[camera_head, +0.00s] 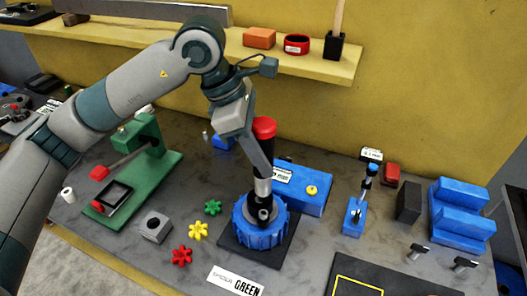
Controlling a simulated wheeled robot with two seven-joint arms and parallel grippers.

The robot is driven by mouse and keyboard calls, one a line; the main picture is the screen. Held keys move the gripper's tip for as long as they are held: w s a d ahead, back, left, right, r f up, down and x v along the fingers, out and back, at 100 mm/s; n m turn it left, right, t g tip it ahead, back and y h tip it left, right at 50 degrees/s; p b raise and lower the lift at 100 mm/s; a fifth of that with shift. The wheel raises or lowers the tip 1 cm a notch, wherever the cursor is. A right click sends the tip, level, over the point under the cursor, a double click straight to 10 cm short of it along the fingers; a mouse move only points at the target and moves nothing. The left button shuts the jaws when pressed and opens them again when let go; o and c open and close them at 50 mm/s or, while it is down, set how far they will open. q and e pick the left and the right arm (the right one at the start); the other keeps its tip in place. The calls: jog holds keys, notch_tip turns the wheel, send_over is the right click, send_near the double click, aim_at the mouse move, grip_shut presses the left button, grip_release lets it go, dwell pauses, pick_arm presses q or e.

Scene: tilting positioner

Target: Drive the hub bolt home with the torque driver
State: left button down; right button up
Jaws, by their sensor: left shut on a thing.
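My left gripper (264,166) is shut on the torque driver, which has a red cap (264,127) and a dark body with a silver lower part (262,188). The driver stands nearly upright over the blue ribbed round positioner (260,235), with its lower end at the grey hub in the middle. The hub bolt is hard to make out; I cannot tell whether the driver's tip touches it. The gripper's fingers partly cover the driver. My right gripper is not in view.
Red (181,256), yellow (198,231) and green (213,207) star knobs lie left of the positioner. A blue box (310,192) stands close behind it. A green fixture (140,180) is left, blue steps (460,215) right. A shelf (345,65) runs along the back.

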pick_arm(q)
jog(key=shift+f, duration=1.65)
jog(key=shift+f+b, duration=0.35)
jog(key=shift+f, duration=0.05)
jog(key=shift+f+b, duration=0.55)
jog(key=shift+b, duration=0.35)
jog(key=shift+d+b, duration=0.1)
jog(key=shift+b, duration=1.05)
